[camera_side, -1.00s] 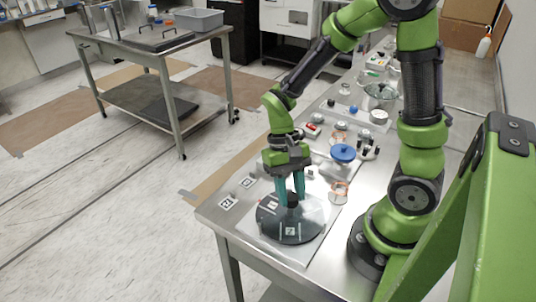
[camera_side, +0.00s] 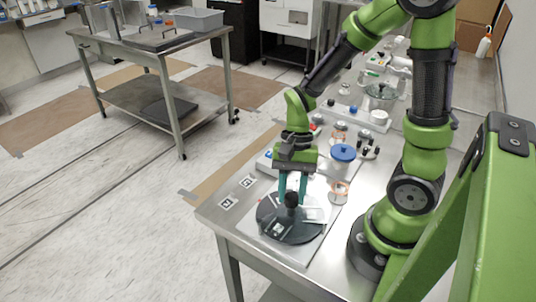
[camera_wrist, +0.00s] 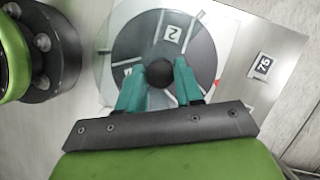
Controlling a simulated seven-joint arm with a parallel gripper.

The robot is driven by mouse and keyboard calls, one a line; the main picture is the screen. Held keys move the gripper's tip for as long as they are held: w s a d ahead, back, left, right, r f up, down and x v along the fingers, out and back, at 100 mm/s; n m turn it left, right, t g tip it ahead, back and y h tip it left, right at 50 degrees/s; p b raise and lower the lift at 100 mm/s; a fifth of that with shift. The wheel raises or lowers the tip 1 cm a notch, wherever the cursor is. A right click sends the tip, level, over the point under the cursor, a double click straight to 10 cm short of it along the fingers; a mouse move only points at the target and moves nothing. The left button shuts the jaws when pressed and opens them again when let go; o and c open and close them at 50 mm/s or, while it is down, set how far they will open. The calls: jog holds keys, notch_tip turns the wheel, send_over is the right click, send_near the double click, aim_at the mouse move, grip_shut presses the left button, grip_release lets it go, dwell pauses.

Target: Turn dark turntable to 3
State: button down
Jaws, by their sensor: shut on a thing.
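The dark turntable (camera_side: 272,226) is a round black disc on a light base plate on the steel table, with an upright black knob (camera_side: 292,199) at its centre. My gripper (camera_side: 292,190) is above the disc, its teal fingers shut on the knob from two sides. In the wrist view the knob (camera_wrist: 160,73) shows between the fingertips. A white label, looking like a 2 or Z, lies on the disc (camera_wrist: 128,40) beyond the knob. A pale section shows on the disc's right side in the side view. My fingers hide part of the disc in the wrist view.
Several small devices line the table farther back. Printed markers (camera_side: 228,203) lie at the left edge. A second table (camera_side: 160,50) stands apart.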

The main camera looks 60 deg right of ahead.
jog(key=m+t, duration=0.2)
jog(key=m, duration=0.3)
jog(key=shift+d+m, duration=0.1)
jog(key=shift+m, duration=0.3)
jog(key=shift+t, duration=0.3)
jog(key=c, duration=0.7)
grip_release()
jog(key=shift+c, duration=0.2)
jog(key=shift+r, duration=0.1)
jog(key=w+v, duration=0.1)
jog(key=v, duration=1.5)
jog(key=shift+s+d+r, duration=0.3)
jog(key=shift+s+d, duration=0.05)
jog(key=shift+s, duration=0.15)
